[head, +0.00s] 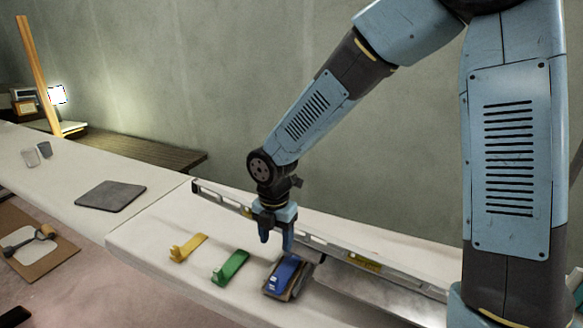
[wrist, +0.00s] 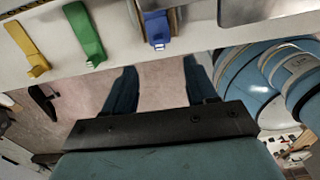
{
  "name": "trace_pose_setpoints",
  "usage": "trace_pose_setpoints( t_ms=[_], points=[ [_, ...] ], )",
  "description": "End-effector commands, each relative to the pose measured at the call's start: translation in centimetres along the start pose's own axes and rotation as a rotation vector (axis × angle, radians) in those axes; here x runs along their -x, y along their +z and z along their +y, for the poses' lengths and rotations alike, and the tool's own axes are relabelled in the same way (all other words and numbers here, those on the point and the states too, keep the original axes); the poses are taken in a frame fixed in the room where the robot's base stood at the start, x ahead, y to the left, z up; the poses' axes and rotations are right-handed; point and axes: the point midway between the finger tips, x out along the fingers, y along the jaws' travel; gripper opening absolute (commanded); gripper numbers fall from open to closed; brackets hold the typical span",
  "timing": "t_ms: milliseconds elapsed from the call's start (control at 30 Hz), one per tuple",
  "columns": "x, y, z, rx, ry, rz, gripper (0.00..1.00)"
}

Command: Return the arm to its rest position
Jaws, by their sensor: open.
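My gripper (head: 276,245) hangs over the white bench beside the blue clip-like piece (head: 286,271). Its two fingers are apart, and the wrist view shows nothing between them (wrist: 161,75). The blue piece lies on a small brown and grey block or holder (head: 304,279) and also shows beyond the fingertips in the wrist view (wrist: 157,30). The upper arm links are mine, bent at the elbow and reaching down to the bench. In the head view the gripper partly covers the space just behind the blue piece.
A green piece (head: 231,267) and a yellow piece (head: 188,248) lie left of the blue one. A long spirit level (head: 330,245) runs along the bench behind. A dark grey mat (head: 110,196) and two cups (head: 31,157) are farther left. The wall stands behind.

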Motion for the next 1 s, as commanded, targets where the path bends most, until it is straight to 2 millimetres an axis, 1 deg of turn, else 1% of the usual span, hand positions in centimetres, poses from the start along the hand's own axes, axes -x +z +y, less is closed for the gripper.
trace_pose_setpoints(
  t_ms=[67,167,333,533,733,1000],
  points=[
    [0.8,0.6,-0.8,-0.062,-0.001,-0.02,0.57],
    [2.3,1.8,-2.4,-0.202,0.001,-0.056,0.57],
    [5.6,4.0,-6.0,-0.512,0.022,-0.125,0.57],
    [9.6,5.5,-10.5,-0.883,0.077,-0.185,0.57],
    [13.4,6.0,-15.1,-1.253,0.162,-0.216,0.57],
    [17.8,5.3,-21.3,-1.745,0.312,-0.197,0.57]
  ],
)
